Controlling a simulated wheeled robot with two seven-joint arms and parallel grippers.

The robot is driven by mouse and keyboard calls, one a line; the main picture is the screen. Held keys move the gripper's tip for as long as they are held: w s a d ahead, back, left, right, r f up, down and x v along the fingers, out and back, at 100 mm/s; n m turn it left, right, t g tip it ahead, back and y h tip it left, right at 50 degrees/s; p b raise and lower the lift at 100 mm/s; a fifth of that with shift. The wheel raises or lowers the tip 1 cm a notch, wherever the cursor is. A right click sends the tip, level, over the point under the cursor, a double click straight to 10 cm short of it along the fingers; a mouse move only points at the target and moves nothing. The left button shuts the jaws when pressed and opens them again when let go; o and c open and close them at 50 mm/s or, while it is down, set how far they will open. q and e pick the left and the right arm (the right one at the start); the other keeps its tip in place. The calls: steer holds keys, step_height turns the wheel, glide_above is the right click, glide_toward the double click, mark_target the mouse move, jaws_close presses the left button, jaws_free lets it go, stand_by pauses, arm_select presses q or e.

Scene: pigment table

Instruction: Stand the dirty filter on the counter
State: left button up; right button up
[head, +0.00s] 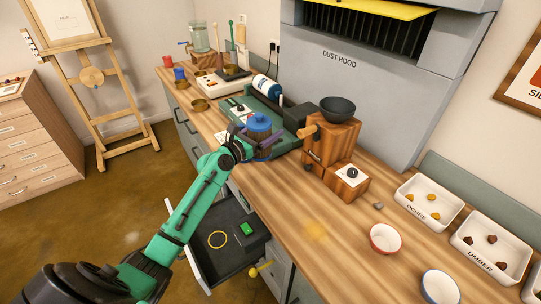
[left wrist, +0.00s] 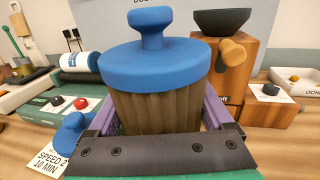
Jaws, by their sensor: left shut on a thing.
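A dark slatted panel (head: 365,28) sits in the opening of the grey dust hood (head: 345,85), with a yellow strip (head: 385,8) above it. I cannot tell for sure whether this panel is the dirty filter. My left gripper (head: 260,143) is shut on a brown ribbed jar (left wrist: 158,112) with a blue knobbed lid (left wrist: 155,62). Its purple fingers lie on both sides of the jar in the left wrist view. The jar is upright at the green machine on the wooden counter (head: 290,200); whether it rests on anything is hidden. My right gripper is out of view.
A wooden grinder (head: 330,140) with a dark bowl stands right of the jar. White trays (head: 428,202) and small bowls (head: 385,238) occupy the counter's right part. An open drawer (head: 215,262) juts out below. The counter front between grinder and bowls is mostly clear.

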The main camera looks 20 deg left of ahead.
arm_select(q)
steer(key=f+b, duration=0.2)
steer(key=f, duration=0.3)
steer(key=f+b, duration=0.3)
steer(key=f, duration=0.2)
steer(key=shift+w+f, duration=0.2)
steer(key=shift+f, duration=0.35)
steer(key=shift+d+r, duration=0.1)
steer(key=o, duration=1.3)
steer(key=b+v, duration=0.1)
steer(key=v, duration=1)
steer(key=shift+s+b, duration=0.15)
steer(key=shift+b, duration=0.15)
steer(key=shift+s, duration=0.35)
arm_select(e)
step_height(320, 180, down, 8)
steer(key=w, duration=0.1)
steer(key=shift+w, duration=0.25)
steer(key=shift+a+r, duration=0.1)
